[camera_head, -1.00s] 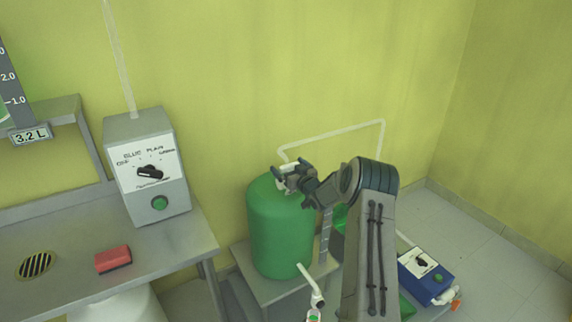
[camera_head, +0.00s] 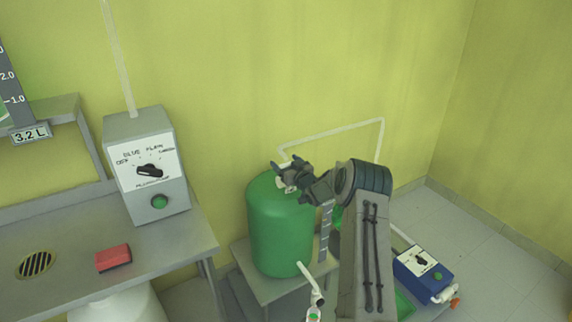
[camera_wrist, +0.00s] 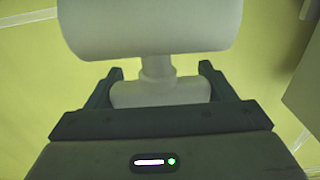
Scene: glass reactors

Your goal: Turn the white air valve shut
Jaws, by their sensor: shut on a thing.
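The white air valve (camera_head: 284,184) sits at the top of the green tank (camera_head: 278,230), where a white pipe comes down; my gripper partly hides it in the head view. In the wrist view, the valve's white handle (camera_wrist: 160,94) lies between my two fingers, with a short stem leading up to a thick white cylinder (camera_wrist: 150,27). My gripper (camera_head: 283,173) is shut on the handle, and it also shows in the wrist view (camera_wrist: 160,84). The valve's exact angle is hard to tell in the head view.
A thin white pipe (camera_head: 330,132) runs along the wall behind the tank. A blue box with a dial (camera_head: 423,267) stands low at the right. A grey control box (camera_head: 148,165) and a red block (camera_head: 113,258) are on the left bench.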

